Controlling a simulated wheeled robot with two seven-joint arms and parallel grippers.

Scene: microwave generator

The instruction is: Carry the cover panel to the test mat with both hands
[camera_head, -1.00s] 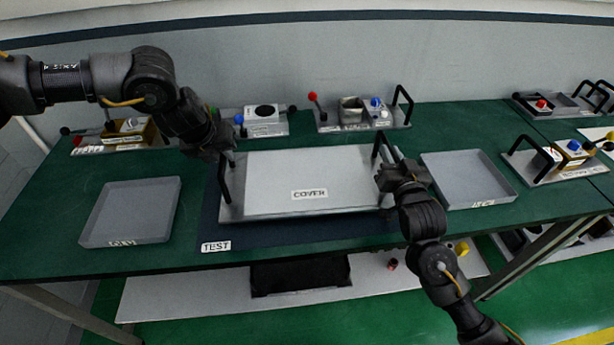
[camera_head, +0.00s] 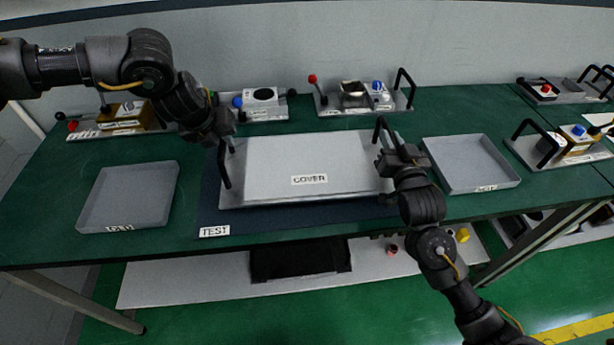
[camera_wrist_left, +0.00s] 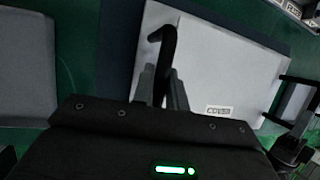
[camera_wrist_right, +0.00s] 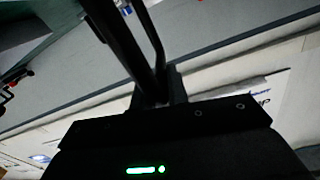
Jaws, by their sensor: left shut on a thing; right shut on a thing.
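The light grey cover panel (camera_head: 290,160), labelled COVER, lies over the dark blue test mat (camera_head: 213,205) on the green table. A strip of mat shows along its front and left. My left gripper (camera_head: 226,146) is shut on the panel's left black handle, which stands between its fingers in the left wrist view (camera_wrist_left: 163,85). My right gripper (camera_head: 386,158) is shut on the right black handle, and the handle also shows in the right wrist view (camera_wrist_right: 150,50). I cannot tell whether the panel touches the mat or hangs just above it.
A grey tray (camera_head: 92,213) stands left of the mat, and another grey tray (camera_head: 512,181) stands close to the panel's right. Fixtures with levers and knobs line the back, including one with a red-knobbed lever (camera_head: 312,79). A shelf lies below the table.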

